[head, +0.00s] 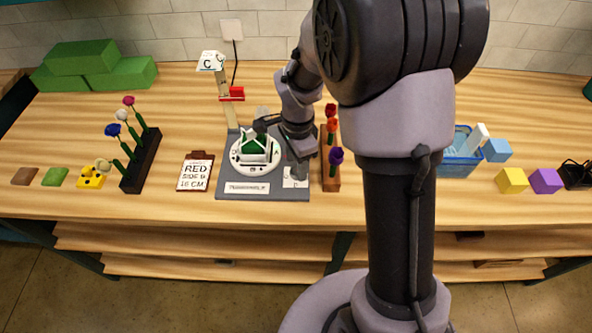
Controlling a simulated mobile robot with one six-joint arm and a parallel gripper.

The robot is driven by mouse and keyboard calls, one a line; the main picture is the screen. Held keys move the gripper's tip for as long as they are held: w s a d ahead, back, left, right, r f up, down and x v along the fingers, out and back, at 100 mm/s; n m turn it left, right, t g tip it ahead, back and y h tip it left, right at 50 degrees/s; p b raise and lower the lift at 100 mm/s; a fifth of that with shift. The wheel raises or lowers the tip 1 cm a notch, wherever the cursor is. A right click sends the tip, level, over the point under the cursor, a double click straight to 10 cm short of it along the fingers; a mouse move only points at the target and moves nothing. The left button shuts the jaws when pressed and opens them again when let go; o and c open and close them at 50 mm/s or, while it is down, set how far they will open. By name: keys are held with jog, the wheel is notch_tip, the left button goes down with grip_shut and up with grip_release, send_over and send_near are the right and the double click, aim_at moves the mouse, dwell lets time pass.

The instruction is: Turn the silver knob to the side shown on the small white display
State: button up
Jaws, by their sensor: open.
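The small white display (210,61) on top of a wooden post shows the letter C. A round white turntable (256,166) with letters on its rim and a green-and-white holder in the middle sits on a grey base (232,188). A white plate (294,183) with small dark marks lies at the base's front right corner. I cannot clearly make out the silver knob; my gripper and wrist cover the area above the plate. Whether the gripper touches anything is unclear.
A clipboard (195,172) reading RED, SIDE, 16 CM lies left of the base. Flower racks stand at left (140,162) and just right of my gripper (331,180). A blue basket (460,160) and coloured cubes are farther right. The table front is mostly clear.

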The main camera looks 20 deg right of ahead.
aim_at(296, 173)
notch_tip(296, 173, down, 2)
jog(key=shift+f, duration=0.15)
grip_shut()
